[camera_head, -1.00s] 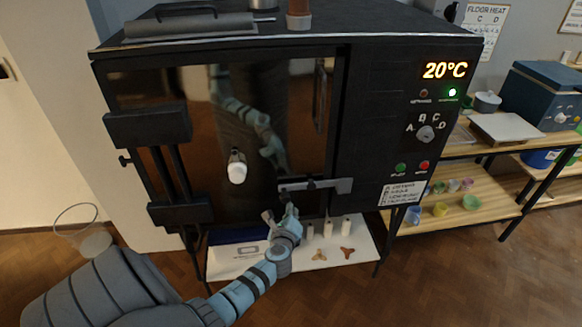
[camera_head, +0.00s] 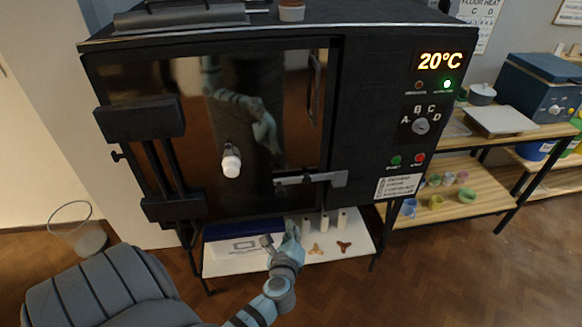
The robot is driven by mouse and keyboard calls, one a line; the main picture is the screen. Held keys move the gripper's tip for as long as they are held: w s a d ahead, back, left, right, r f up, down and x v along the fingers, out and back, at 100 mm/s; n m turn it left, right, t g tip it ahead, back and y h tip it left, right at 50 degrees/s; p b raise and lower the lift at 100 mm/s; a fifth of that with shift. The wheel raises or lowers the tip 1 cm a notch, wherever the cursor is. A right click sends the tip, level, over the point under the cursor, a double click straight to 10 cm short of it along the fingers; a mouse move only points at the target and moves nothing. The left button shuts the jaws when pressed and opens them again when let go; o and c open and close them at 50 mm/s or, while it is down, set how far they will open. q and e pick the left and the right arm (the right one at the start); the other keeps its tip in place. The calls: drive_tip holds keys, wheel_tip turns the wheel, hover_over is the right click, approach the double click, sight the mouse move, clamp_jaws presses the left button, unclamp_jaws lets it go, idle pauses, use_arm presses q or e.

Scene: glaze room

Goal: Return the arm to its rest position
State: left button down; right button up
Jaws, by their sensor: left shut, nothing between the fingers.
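My left gripper (camera_head: 279,243) is at the lower middle of the head view, shut and empty. It is in front of the kiln, below the door latch (camera_head: 311,178) and apart from it. My left arm (camera_head: 277,293) comes up from the bottom edge behind it. The kiln (camera_head: 270,110) is a large black box with a glossy dark door that mirrors my arm. Its door looks closed, with a white knob (camera_head: 231,161) on it. The display reads 20°C. My right gripper is not in view.
A white shelf (camera_head: 222,262) under the kiln holds a blue-and-white box, several pale posts and two small three-armed stilts. A wooden rack (camera_head: 470,205) with small coloured cups stands at the right. The wooden floor at lower right is clear.

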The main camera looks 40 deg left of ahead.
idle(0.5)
use_arm(q)
drive_tip(key=s+d+f+n+g+h, duration=0.25)
drive_tip(key=s+f+n, duration=0.3)
drive_tip(key=f, duration=0.45)
drive_tip(key=s+d+f+n+g+h, duration=0.2)
drive_tip(key=s+d+f+n+h, duration=0.25)
drive_tip(key=f, duration=0.65)
drive_tip(key=s+d+f+n+g, duration=0.1)
drive_tip(key=s+f+n+g, duration=0.2)
drive_tip(key=s, duration=1)
drive_tip(key=s+d+f+n+g, duration=0.1)
drive_tip(key=s+f+n+g, duration=0.2)
drive_tip(key=s+f+n, duration=0.4)
drive_tip(key=s+f, duration=0.1)
drive_tip(key=s, duration=0.5)
drive_tip(key=shift+s, duration=0.4)
